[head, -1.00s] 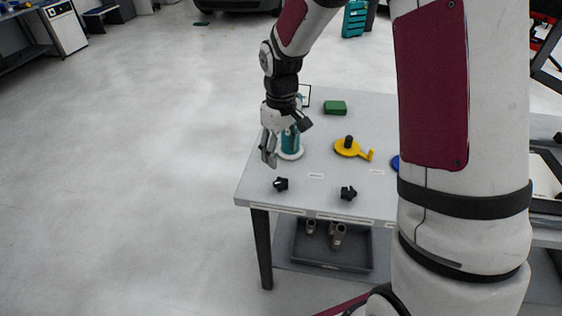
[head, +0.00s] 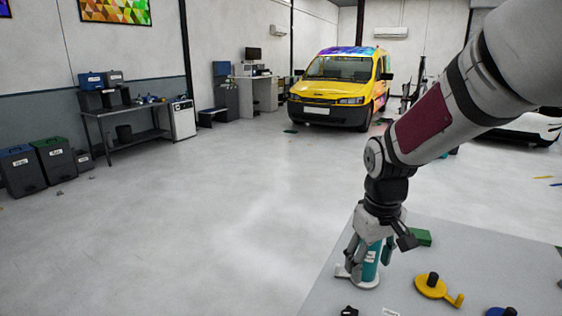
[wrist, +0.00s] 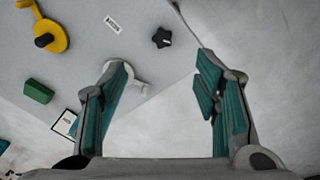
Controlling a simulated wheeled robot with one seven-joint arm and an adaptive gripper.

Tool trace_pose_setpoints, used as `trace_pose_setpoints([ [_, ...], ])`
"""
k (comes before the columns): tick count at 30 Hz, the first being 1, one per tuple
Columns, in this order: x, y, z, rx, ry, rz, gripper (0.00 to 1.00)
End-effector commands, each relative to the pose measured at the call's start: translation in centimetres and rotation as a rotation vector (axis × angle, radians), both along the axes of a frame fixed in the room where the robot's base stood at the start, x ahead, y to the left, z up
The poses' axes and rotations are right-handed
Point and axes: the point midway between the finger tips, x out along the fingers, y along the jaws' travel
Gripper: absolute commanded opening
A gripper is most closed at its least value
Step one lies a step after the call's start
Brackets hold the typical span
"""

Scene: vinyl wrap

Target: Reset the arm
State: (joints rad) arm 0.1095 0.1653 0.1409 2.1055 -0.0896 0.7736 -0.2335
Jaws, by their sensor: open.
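My gripper (head: 366,262) is over the left side of the grey worktable (head: 335,290) in the head view. In the wrist view my gripper (wrist: 163,65) has its teal-padded fingers spread wide, with nothing between them. The white base (wrist: 130,72) also shows in the wrist view, partly hidden behind the left finger. I cannot tell whether the finger touches it.
The table holds a green block (head: 422,237), a yellow holder with a black knob (head: 432,285), a blue piece (head: 502,312) and a black star knob (wrist: 161,38). Open floor lies left of the table. A yellow van (head: 338,88) stands far back.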

Motion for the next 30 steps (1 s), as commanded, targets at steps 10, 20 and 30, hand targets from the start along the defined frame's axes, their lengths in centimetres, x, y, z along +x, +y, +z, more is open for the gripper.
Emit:
trace_pose_setpoints([
  [10, -8.5, -0.2, 8.5, 0.007, -0.165, -0.137, 0.57],
  [20, -16.9, -0.1, 11.8, 0.074, -0.304, -0.254, 0.57],
  [30, -20.3, 0.0, 12.0, 0.12, -0.359, -0.302, 0.57],
])
